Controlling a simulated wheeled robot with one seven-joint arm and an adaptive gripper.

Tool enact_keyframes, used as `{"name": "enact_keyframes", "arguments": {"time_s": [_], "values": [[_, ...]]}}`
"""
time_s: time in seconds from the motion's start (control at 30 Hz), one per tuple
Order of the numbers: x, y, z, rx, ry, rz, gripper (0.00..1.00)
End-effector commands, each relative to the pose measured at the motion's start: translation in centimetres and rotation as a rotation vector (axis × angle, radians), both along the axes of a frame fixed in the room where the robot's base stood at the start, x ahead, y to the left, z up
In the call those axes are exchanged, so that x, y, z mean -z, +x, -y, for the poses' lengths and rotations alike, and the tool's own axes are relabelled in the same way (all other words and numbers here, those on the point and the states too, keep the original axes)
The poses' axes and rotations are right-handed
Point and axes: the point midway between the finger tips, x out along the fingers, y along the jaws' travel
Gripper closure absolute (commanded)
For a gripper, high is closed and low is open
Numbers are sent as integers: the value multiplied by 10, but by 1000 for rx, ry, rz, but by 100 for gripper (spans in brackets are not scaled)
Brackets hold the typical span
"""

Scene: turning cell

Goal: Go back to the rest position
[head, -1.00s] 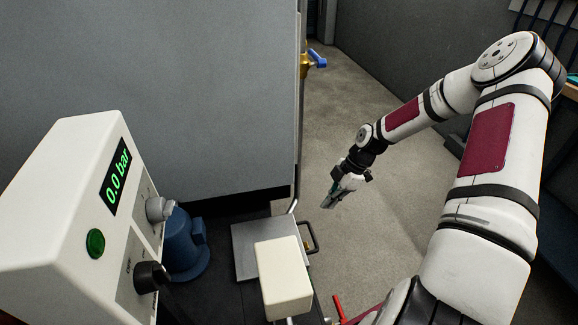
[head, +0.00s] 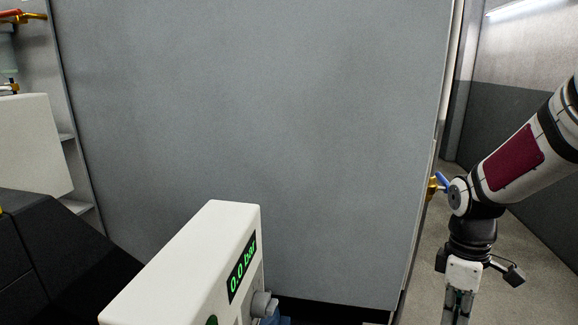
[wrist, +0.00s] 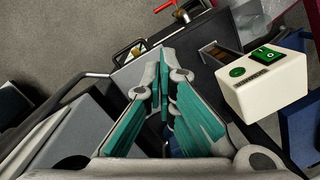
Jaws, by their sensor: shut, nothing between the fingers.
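My gripper (head: 458,306) hangs at the lower right of the head view, pointing down, with its tips near the bottom edge. In the wrist view my gripper (wrist: 163,85) shows its teal-padded fingers brought together, with nothing held between them. It is apart from the things below it. My arm reaches in from the right edge of the head view, bent at the wrist.
A white box with a green "0.0 bar" display (head: 242,268) stands at the bottom centre of the head view. A large grey panel (head: 250,130) fills the middle. A blue-handled brass valve (head: 432,188) sits at its right edge, close to my wrist. Bare floor (wrist: 80,35) shows in the wrist view.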

Motion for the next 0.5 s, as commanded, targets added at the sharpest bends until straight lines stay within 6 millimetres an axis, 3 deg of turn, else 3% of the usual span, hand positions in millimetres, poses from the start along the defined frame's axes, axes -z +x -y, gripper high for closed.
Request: {"name": "enact_keyframes", "arguments": {"time_s": [0.03, 0.2, 0.5], "values": [[-17, -9, -8, 36, -31, 12, 100], [-60, -43, -32, 198, -102, 54, 100], [-113, -116, -73, 491, -133, 161, 100]]}}
